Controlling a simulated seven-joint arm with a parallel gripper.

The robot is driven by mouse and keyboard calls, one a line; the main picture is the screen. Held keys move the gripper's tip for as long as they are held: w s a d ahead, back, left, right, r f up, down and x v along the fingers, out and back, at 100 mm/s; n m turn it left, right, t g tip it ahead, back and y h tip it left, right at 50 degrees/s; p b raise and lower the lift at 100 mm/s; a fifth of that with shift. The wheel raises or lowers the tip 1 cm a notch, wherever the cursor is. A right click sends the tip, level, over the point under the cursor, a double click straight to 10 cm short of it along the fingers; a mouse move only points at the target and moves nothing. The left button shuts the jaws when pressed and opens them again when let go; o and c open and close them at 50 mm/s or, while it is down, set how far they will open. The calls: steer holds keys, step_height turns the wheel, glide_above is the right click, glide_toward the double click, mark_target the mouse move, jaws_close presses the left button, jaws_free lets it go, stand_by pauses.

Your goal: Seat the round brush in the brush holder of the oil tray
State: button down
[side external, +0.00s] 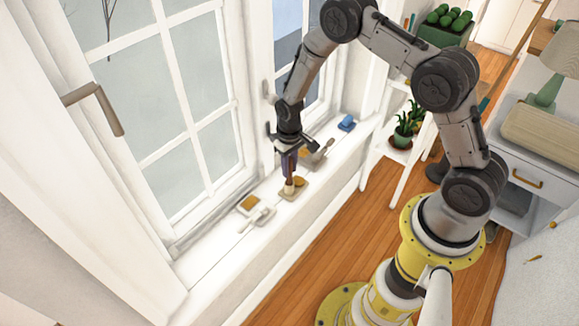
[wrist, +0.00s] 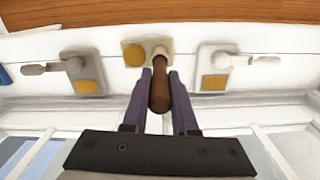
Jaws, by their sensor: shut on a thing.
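My gripper (side external: 287,172) points down over the windowsill. Its purple-grey fingers (wrist: 160,86) are shut on the round brush, whose brown handle (wrist: 160,98) runs between them; it also shows in the side view (side external: 290,182). The brush's far end meets a pale round piece, the brush holder (wrist: 159,47), on the cream oil tray (wrist: 126,44). The tray (side external: 298,194) also holds a round yellow-orange patch (wrist: 133,55). I cannot tell whether the brush head is inside the holder or just above it.
Two other pale trays with yellow squares and flat tools flank the oil tray: one at left (wrist: 72,65) and one at right (wrist: 206,57). A blue object (side external: 346,123) sits farther along the sill (side external: 212,257). The window handle (side external: 97,107) juts into the room.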

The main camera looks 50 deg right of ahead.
steer(key=c, duration=0.7)
jaws_free()
steer(key=shift+f, duration=0.1)
step_height(320, 180, up, 12)
steer(key=shift+r, duration=0.25)
steer(key=s+a+r+t, duration=0.1)
steer(key=s+r, duration=0.4)
steer(key=r, duration=0.4)
steer(key=s+a+r+t, duration=0.15)
steer(key=s+r, duration=0.25)
steer(key=r, duration=0.5)
steer(key=s+r+t, duration=0.1)
steer(key=s+r, duration=0.2)
steer(key=s, duration=0.5)
steer(key=s+a+r+n+t, duration=0.1)
steer(key=s+r+t, duration=0.1)
steer(key=s, duration=0.7)
steer(key=shift+s+r, duration=0.25)
steer(key=shift+r, duration=0.25)
